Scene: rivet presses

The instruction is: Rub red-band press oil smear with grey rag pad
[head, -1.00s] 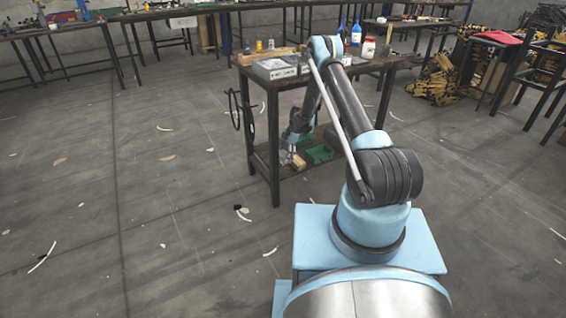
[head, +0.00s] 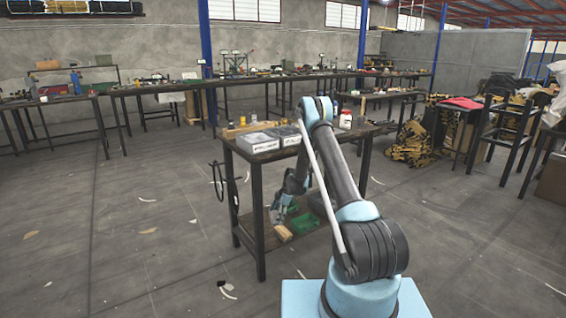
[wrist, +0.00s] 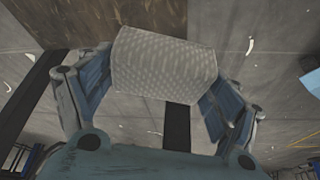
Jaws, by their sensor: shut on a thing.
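My gripper (wrist: 160,80) is shut on the grey rag pad (wrist: 165,60), a pale block with a dimpled surface held between the two fingers in the wrist view. In the head view my gripper (head: 279,212) is low beside the near worktable (head: 262,156), at about the height of its lower shelf, and small. The pad cannot be made out there. Upright press-like shapes (head: 236,62) stand on the long back bench, too small to show a red band. I cannot make out any oil smear.
Open floor (head: 110,230) lies to the left. Stools (head: 500,135) and clutter stand right.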

